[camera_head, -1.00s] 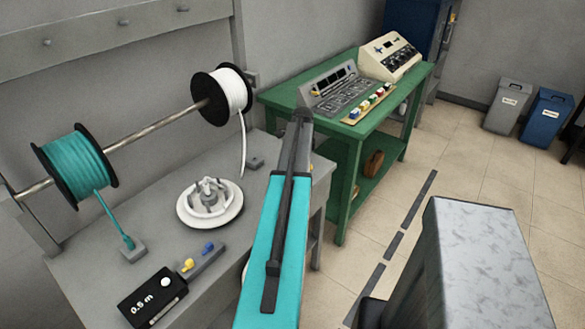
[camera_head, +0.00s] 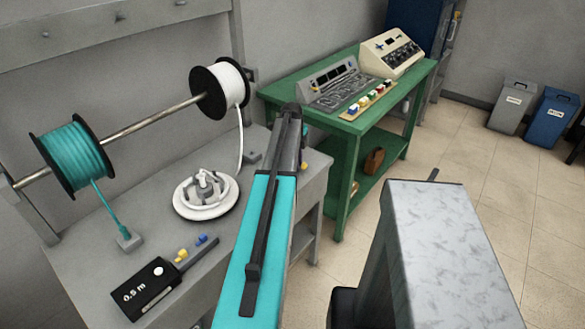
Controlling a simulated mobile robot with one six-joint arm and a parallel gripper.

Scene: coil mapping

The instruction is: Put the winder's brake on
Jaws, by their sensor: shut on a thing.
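The winder (camera_head: 205,195), a white round plate with a grey hub and upright pins, sits on the grey bench. I cannot make out which part is its brake. My turquoise and dark arm crosses the middle of the picture, to the right of the winder. My gripper is hidden behind this arm, so its jaws and anything in them do not show. A small yellow-orange spot (camera_head: 303,166) shows just right of the arm at the bench's right edge; I cannot tell what it is.
Teal (camera_head: 75,158) and white (camera_head: 222,90) spools hang on a rod above the bench (camera_head: 75,258). A black box (camera_head: 150,289) reading "0.5 m" and a grey strip with yellow and blue pieces (camera_head: 199,251) lie in front. A green table (camera_head: 345,125) with devices stands behind right.

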